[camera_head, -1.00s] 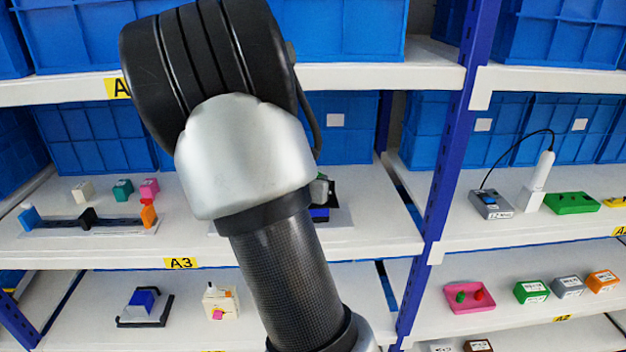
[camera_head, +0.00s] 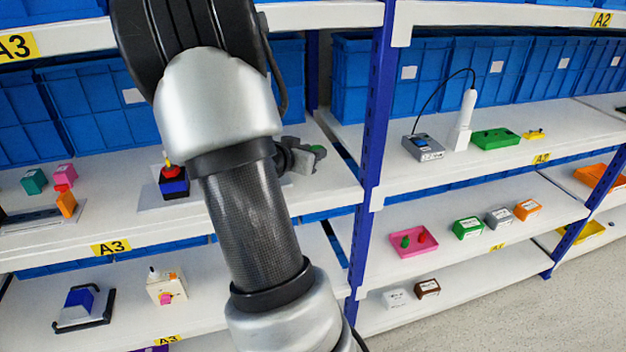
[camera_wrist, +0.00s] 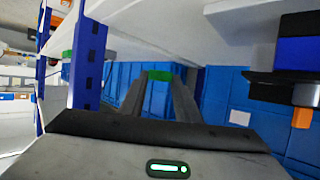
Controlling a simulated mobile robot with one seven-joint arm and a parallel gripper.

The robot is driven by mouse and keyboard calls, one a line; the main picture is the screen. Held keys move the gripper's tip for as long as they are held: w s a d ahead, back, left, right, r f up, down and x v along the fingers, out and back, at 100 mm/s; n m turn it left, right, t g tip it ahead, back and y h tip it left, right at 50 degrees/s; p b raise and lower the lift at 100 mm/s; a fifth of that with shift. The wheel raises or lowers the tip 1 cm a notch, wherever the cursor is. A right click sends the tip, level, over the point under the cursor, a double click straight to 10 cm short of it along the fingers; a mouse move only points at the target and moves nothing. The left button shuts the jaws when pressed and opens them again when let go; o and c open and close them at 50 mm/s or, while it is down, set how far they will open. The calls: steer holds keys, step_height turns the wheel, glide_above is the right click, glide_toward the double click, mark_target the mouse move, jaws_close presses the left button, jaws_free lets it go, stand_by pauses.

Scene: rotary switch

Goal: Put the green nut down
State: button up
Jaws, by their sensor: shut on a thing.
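The green nut (camera_wrist: 158,76) is between the tips of my gripper's two dark fingers in the wrist view. In the head view a small bit of green nut (camera_head: 319,150) shows at the end of my gripper (camera_head: 312,153). My gripper is shut on the nut, in front of the middle shelf near the blue upright, partly hidden behind my arm. Whether the nut touches anything else I cannot tell.
A blue upright (camera_head: 376,130) stands just right of my gripper. A black, blue and red block with a yellow top (camera_head: 174,182) is left of my arm. Right of the upright are a pink tray (camera_head: 412,252) with green and red pieces and a green tray (camera_head: 495,139).

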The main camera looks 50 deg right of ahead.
mark_target(311, 182)
steer(key=shift+f+b, duration=0.65)
steer(key=shift+f, duration=2.9)
